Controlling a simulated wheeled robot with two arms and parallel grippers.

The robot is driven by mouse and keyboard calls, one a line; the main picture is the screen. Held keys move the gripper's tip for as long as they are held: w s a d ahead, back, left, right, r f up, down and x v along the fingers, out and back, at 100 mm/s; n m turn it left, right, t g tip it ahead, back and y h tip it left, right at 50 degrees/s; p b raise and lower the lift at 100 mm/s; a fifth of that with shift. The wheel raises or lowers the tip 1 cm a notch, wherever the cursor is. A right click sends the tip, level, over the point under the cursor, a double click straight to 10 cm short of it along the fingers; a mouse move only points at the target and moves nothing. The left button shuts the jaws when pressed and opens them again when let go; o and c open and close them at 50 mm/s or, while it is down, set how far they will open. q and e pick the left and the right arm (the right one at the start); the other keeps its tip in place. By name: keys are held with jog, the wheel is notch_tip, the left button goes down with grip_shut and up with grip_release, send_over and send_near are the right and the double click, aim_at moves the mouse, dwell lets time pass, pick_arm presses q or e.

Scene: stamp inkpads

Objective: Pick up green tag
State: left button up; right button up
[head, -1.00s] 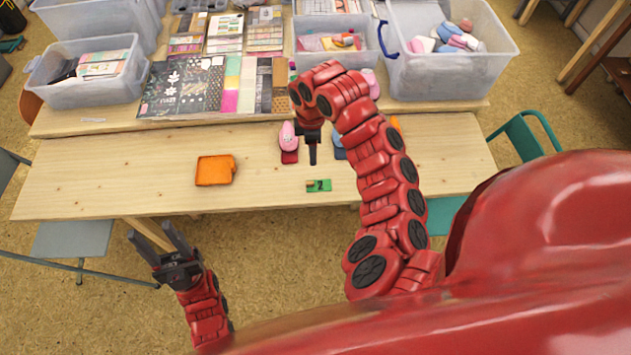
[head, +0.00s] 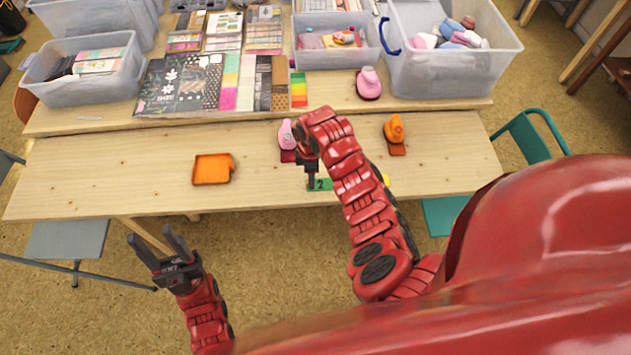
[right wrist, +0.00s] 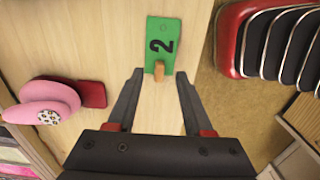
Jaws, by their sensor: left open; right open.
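The green tag (head: 321,185) lies on the wooden table near its front edge, partly hidden by my right gripper in the head view. In the right wrist view the green tag (right wrist: 161,43) shows a black "2", a small hole and a wooden peg (right wrist: 159,69) at its near end. My right gripper (right wrist: 160,75) is open, with the peg end of the tag between or just past its fingertips. It also shows in the head view (head: 311,186), pointing down at the tag. My left gripper (head: 153,243) is open and empty, off the table's front edge.
An orange tray (head: 212,169) lies on the table left of the tag. A pink stamp (head: 286,135) stands behind the tag, and an orange stamp (head: 394,130) is to the right. Boxes and paper pads fill the raised shelf behind.

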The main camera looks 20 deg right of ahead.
jog(key=shift+f, duration=1.15)
jog(key=shift+c, duration=0.2)
grip_shut()
jog(key=shift+r, duration=0.2)
